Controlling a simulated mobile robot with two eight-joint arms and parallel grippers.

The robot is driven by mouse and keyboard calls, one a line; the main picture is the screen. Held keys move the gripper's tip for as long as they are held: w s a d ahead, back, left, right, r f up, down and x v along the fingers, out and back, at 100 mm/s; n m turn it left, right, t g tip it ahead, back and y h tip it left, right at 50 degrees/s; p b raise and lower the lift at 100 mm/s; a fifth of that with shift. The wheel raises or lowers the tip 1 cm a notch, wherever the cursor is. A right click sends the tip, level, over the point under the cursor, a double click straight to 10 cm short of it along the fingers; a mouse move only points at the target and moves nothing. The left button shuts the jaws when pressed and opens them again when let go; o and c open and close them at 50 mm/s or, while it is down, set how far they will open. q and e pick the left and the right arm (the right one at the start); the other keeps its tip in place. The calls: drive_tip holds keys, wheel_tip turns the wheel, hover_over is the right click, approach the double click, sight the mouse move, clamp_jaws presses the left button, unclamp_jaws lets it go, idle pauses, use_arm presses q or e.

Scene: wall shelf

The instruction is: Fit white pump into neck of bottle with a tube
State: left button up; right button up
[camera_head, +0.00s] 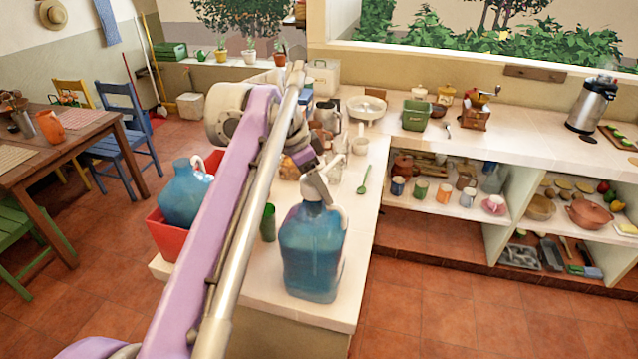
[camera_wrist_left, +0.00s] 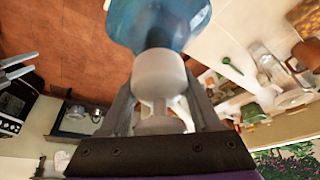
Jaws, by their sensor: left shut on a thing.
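A blue translucent water bottle (camera_head: 312,262) stands upright on the near end of the white counter. My left gripper (camera_head: 318,188) is just above its neck. In the left wrist view, the left gripper (camera_wrist_left: 160,108) is shut on the white pump (camera_wrist_left: 158,72), with a finger on each side of it. The pump's wide collar overlaps the bottle (camera_wrist_left: 160,18) at its neck in that view. A dark part shows there through the blue; I cannot tell whether it is the tube or how deep the pump sits.
A second blue bottle (camera_head: 186,194) stands in a red crate (camera_head: 172,236) left of my arm. A green cup (camera_head: 268,222) stands close to the first bottle. A green spoon (camera_head: 363,180) and several kitchen items lie farther back on the counter.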

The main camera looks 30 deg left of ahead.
use_arm(q)
drive_tip(key=shift+f, duration=0.35)
idle(0.3)
drive_tip(key=o, duration=1.5)
drive_tip(key=p+v, duration=0.1)
drive_tip(key=v, duration=1)
drive_tip(key=shift+w, duration=0.1)
use_arm(e)
drive_tip(key=shift+w+r, duration=0.25)
drive_tip(key=shift+r, duration=0.25)
drive_tip(key=shift+w+r, duration=0.25)
drive_tip(key=shift+r, duration=0.2)
